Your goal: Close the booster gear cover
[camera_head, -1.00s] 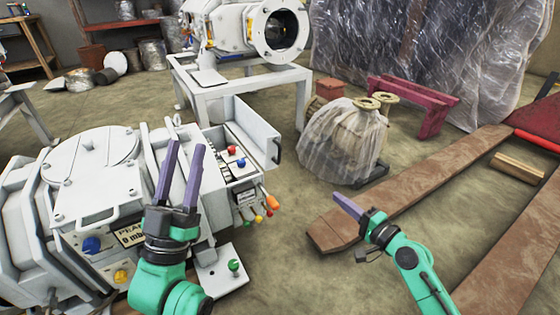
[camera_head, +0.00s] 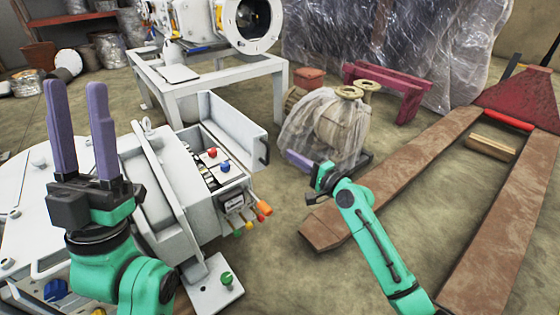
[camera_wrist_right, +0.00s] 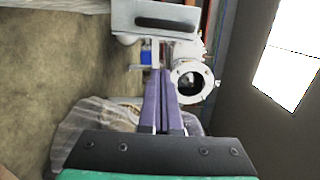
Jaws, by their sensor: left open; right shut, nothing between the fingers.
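The booster gear cover (camera_head: 234,132) is a white panel with a dark handle on its right end. It stands open at the back of the white booster housing (camera_head: 170,190), whose compartment of red and blue knobs (camera_head: 212,165) is exposed. In the right wrist view the cover (camera_wrist_right: 150,8) shows at the top with its dark handle. My right gripper (camera_head: 290,155) is shut and empty, to the right of the cover's handle end and apart from it. My left gripper (camera_head: 75,90) is open and empty, raised over the left part of the machine.
Orange, red and yellow knobs (camera_head: 263,209) stick out from the housing's front right corner. A plastic-wrapped bundle (camera_head: 335,125) stands just behind my right gripper. A white frame table (camera_head: 215,80) carries another machine behind. Brown rails (camera_head: 400,185) lie at right.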

